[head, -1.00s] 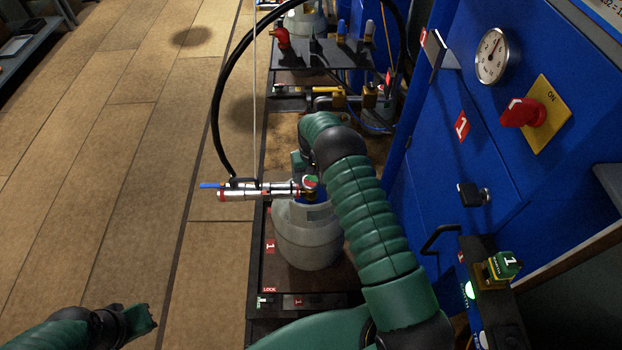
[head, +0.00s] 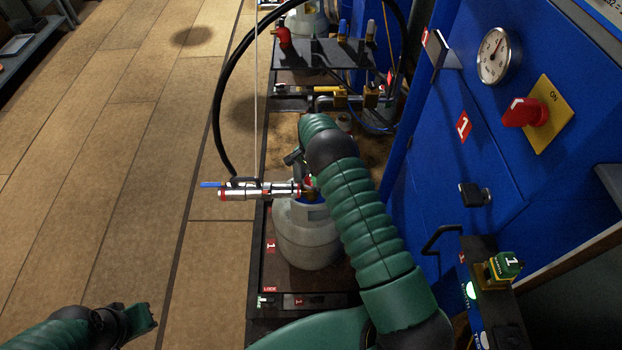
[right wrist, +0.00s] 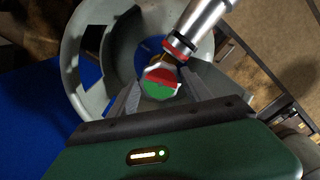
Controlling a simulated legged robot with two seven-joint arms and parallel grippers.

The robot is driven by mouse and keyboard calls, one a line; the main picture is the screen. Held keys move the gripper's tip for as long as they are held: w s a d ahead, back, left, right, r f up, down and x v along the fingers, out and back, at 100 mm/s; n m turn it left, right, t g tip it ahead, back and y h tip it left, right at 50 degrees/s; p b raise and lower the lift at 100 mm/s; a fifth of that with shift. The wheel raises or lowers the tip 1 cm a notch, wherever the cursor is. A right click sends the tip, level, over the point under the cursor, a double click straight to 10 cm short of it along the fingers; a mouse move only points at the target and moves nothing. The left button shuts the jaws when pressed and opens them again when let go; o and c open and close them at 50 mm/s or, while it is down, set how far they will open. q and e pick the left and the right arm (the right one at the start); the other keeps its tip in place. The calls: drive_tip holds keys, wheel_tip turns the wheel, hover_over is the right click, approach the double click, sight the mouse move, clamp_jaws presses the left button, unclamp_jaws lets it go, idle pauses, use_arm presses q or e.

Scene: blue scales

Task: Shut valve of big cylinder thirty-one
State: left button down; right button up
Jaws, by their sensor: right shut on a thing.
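The big grey cylinder (head: 305,238) stands upright on a dark platform beside the blue cabinet. In the right wrist view its pale collar (right wrist: 85,75) surrounds the valve. The valve knob (right wrist: 160,84) has a half red, half green face. My right gripper (right wrist: 161,92) is shut on the knob, one finger on each side. In the head view my right arm comes over the cylinder and hides part of it and most of the gripper. A silver connector (head: 262,190) with red rings and a blue lever joins the valve. My left gripper (head: 143,319) is over the floor, apart from everything; its jaw gap is unclear.
A black hose (head: 217,110) arcs above the connector. The blue cabinet (head: 440,140) on the right carries a gauge (head: 498,55), a red switch (head: 520,112) and a black handle (head: 440,238). A black shelf (head: 320,55) stands behind. The floor at left is clear.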

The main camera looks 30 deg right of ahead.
sight(311, 180)
drive_tip(key=shift+w+d+r+m, duration=0.1)
drive_tip(key=shift+w+m, duration=0.05)
drive_tip(key=shift+m, duration=0.4)
drive_tip(key=shift+w+r+m, duration=0.1)
drive_tip(key=shift+m, duration=0.45)
drive_tip(key=o, duration=1.4)
drive_tip(key=shift+s+f, duration=0.1)
drive_tip(key=shift+f, duration=0.05)
drive_tip(key=shift+c, duration=0.2)
wheel_tip(311, 180, up, 17)
drive_tip(key=p, duration=0.3)
drive_tip(key=shift+f, duration=0.1)
